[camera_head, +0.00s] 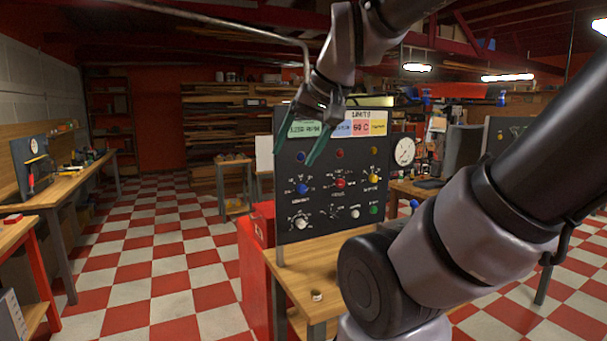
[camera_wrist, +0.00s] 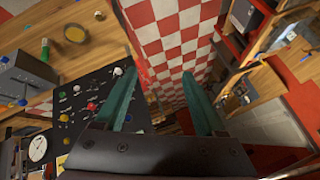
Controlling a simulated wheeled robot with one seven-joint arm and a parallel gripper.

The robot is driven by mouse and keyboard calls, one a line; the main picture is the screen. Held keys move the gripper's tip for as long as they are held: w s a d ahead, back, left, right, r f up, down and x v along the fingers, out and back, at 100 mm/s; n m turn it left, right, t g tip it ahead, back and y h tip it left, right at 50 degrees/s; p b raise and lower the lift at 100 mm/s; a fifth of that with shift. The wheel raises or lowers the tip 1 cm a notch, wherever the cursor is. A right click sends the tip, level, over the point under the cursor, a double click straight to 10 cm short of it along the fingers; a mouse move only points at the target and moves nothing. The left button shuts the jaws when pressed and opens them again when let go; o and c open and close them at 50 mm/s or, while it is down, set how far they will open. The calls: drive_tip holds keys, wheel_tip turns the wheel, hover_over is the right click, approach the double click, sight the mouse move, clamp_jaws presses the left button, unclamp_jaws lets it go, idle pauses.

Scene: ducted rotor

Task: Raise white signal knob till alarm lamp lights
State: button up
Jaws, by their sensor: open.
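A dark upright control panel (camera_head: 322,235) stands on a wooden bench. It has two white knobs in its lower row: a larger one (camera_head: 300,222) at the left and a smaller one (camera_head: 355,212) nearer the middle. The labels are too small to read, so I cannot tell which is the signal knob. Blue (camera_head: 301,156), red (camera_head: 339,153) and orange (camera_head: 374,151) lamps sit above and look unlit; I cannot tell which is the alarm. My gripper (camera_head: 297,156) is open and empty, before the panel's upper left, above the white knobs. A white knob (camera_wrist: 117,71) shows beside its finger in the wrist view.
Blue (camera_head: 302,188), red (camera_head: 340,183) and yellow (camera_head: 375,178) knobs form the middle row. A green button (camera_head: 374,210) is at the lower right. A round gauge (camera_head: 403,151) is right of the panel. The checkered floor (camera_head: 160,255) at left is open.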

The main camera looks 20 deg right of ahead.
idle(0.3)
drive_tip(key=w+a+f+m+g+y, duration=0.3)
drive_tip(key=a+f+m+g+y, duration=0.1)
drive_tip(key=a+f+g+y, duration=0.4)
drive_tip(key=w+f+m+t+y, duration=0.2)
drive_tip(key=w+m+t+y, duration=0.4)
drive_tip(key=w+m, duration=0.65)
drive_tip(key=m+t+h, duration=1.3)
drive_tip(key=m+h, duration=0.1)
drive_tip(key=h, duration=0.1)
approach(302, 225)
drive_tip(key=w, duration=0.8)
drive_tip(key=shift+w+a, duration=0.15)
drive_tip(key=shift+w, duration=0.25)
